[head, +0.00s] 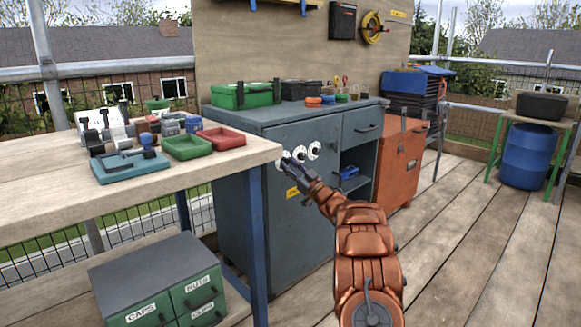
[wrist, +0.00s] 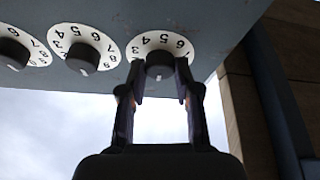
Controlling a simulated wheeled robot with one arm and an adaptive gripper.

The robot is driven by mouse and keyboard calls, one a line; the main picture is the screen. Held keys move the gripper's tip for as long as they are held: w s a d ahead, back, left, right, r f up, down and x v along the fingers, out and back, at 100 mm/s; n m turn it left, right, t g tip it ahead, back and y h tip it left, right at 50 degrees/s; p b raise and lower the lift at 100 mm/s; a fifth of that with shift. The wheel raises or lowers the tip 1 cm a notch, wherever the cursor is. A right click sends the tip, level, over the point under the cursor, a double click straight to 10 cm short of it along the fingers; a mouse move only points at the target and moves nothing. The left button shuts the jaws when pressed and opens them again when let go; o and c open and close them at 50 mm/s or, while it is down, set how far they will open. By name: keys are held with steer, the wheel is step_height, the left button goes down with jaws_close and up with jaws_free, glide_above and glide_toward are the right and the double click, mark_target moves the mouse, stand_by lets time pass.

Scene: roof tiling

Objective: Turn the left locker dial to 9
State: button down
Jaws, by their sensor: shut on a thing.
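The blue-grey locker (head: 300,215) has three white dials with dark knobs on its upper front. My gripper (head: 286,166) is at the left dial (head: 279,166), mostly covering it. The middle dial (head: 299,154) and the right dial (head: 314,150) are clear of my arm. The wrist view is upside down, so the left dial (wrist: 163,38) is at its right. There my gripper (wrist: 160,80) is shut with one finger on each side of the left knob (wrist: 160,66). The knob's white mark points to the picture's bottom; the digit there is hidden.
A wooden workbench (head: 60,160) with small trays and parts stands left of the locker. An orange cabinet (head: 402,165) is on its right. A green toolbox (head: 240,95) sits on the locker top. The deck (head: 470,240) at right is clear.

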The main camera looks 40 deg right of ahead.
steer(key=n+y+p, duration=0.1)
steer(key=n, duration=0.1)
steer(key=n+y+p, duration=0.1)
steer(key=n+p, duration=0.1)
steer(key=shift+d+r+n+y, duration=0.15)
steer(key=shift+r+n+y, duration=0.05)
steer(key=shift+n+y, duration=0.2)
steer(key=shift+f+n+g+y+p, duration=0.1)
steer(key=shift+n+g+y+p, duration=0.45)
steer(key=shift+n, duration=0.7)
steer(key=shift+n+g+y+p, duration=0.25)
steer(key=shift+n+y+p, duration=0.35)
steer(key=shift+n, duration=0.65)
steer(key=shift+d, duration=0.1)
steer(key=c, duration=0.8)
jaws_free()
steer(key=v, duration=1.2)
